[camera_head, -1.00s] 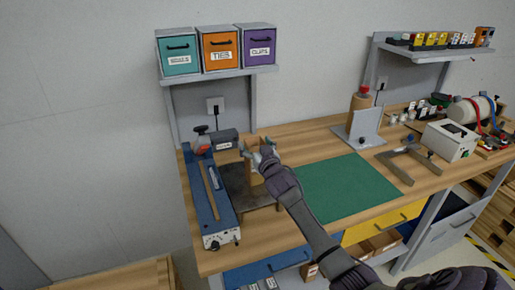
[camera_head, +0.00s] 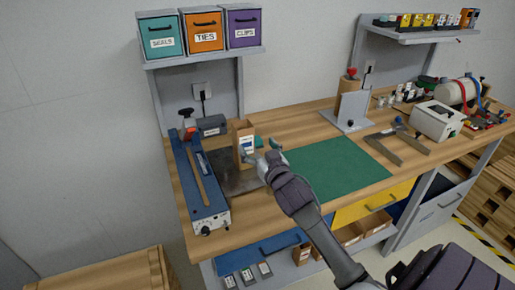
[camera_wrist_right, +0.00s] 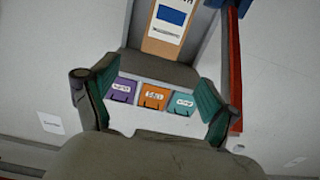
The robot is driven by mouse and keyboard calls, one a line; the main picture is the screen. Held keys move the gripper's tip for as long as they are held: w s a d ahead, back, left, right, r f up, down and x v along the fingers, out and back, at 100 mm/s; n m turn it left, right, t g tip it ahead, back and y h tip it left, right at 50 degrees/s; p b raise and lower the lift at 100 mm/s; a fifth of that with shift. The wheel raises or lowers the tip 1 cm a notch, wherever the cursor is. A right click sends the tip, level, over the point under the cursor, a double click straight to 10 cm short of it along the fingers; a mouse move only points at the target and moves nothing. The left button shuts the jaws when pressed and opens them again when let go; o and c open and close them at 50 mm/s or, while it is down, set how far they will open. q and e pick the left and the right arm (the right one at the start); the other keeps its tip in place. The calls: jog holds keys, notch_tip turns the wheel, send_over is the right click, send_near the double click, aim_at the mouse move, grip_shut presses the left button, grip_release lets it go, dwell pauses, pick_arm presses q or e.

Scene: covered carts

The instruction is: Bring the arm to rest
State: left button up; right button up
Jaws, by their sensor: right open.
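My right gripper (camera_head: 262,154) is above the front part of the workbench, open and empty. A brown package with a white and blue label (camera_head: 243,141) stands upright on a dark plate (camera_head: 233,181), just behind the fingers. In the right wrist view, the two green-padded fingers of my right gripper (camera_wrist_right: 155,95) are spread wide with nothing between them, and the labelled package (camera_wrist_right: 169,25) shows beyond them at the top. My left gripper is not in view.
A blue long tool (camera_head: 198,185) lies left of the plate. A green mat (camera_head: 337,168) to the right is bare. Teal, orange and purple bins (camera_head: 202,29) sit on the shelf above. A metal bracket (camera_head: 404,147) and a white device (camera_head: 437,122) stand at the right.

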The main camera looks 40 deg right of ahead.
dwell(0.4)
jog(key=s+a+f+n+g+y, duration=0.2)
jog(key=s+a+f+g, duration=0.5)
jog(key=s+a+f, duration=0.45)
jog(key=s+a+f+n+g+y, duration=0.1)
jog(key=s+a+f+g, duration=0.35)
jog(key=s, duration=0.55)
jog(key=s+a+f+n+g+y, duration=0.1)
jog(key=s+a+f+n+g, duration=0.25)
jog(key=s, duration=0.65)
notch_tip(320, 180, down, 30)
jog(key=s+r+m+b, duration=0.1)
jog(key=s+m, duration=0.1)
jog(key=s, duration=0.1)
jog(key=s+d+f+g, duration=0.1)
jog(key=s+d+f, duration=0.2)
jog(key=s+f, duration=1.2)
jog(key=shift+s+f+g+b, duration=0.15)
jog(key=shift+g+b, duration=0.15)
jog(key=shift+b, duration=0.1)
jog(key=shift+n, duration=0.25)
